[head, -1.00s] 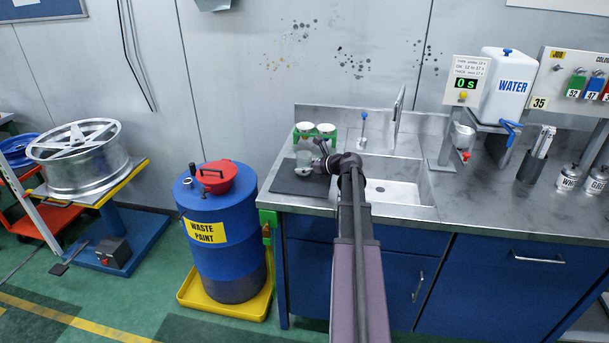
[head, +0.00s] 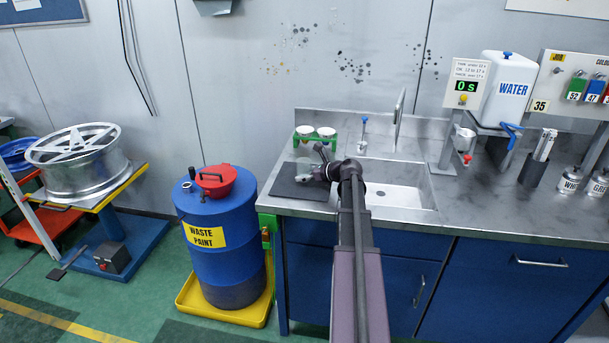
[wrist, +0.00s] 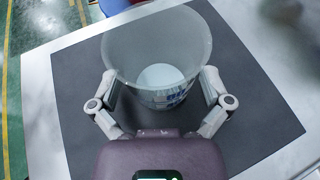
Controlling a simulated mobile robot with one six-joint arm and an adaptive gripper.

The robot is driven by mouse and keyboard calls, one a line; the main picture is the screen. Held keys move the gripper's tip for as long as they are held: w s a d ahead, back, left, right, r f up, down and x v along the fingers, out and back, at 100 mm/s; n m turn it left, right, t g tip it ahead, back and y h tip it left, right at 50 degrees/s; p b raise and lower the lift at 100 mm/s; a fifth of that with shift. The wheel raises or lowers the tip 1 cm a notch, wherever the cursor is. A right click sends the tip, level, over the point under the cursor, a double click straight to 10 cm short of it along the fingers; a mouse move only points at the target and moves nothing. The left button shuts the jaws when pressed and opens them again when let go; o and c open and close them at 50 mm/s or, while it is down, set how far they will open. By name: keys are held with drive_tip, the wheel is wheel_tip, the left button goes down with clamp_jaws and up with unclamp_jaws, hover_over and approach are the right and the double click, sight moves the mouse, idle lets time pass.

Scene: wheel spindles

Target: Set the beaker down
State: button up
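A clear beaker (wrist: 157,60) fills the upper middle of the wrist view, with dark blue printing low on its wall. My gripper (wrist: 160,88) has one finger on each side of the beaker, with the pads against its wall. The beaker is upright, over the dark mat (wrist: 78,75). In the head view my gripper (head: 322,168) is above the mat (head: 288,189) at the left of the counter, and the beaker (head: 306,170) shows only faintly. I cannot tell whether its base touches the mat.
A green rack (head: 300,138) with two white-topped cups stands behind the mat. The sink (head: 396,194) lies to the right. A blue waste paint drum (head: 222,255) stands left of the counter. The water tank (head: 506,85) is at the right.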

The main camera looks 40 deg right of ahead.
sight(292, 203)
drive_tip(key=shift+r, duration=0.15)
drive_tip(key=shift+s+r+p, duration=0.1)
drive_tip(key=shift+s+p, duration=0.05)
drive_tip(key=shift+p, duration=0.15)
drive_tip(key=p+v, duration=0.4)
drive_tip(key=v, duration=0.7)
drive_tip(key=shift+s+d+r, duration=0.15)
drive_tip(key=shift+s+d, duration=0.05)
drive_tip(key=shift+s, duration=0.05)
drive_tip(key=shift+a, duration=0.1)
idle(0.4)
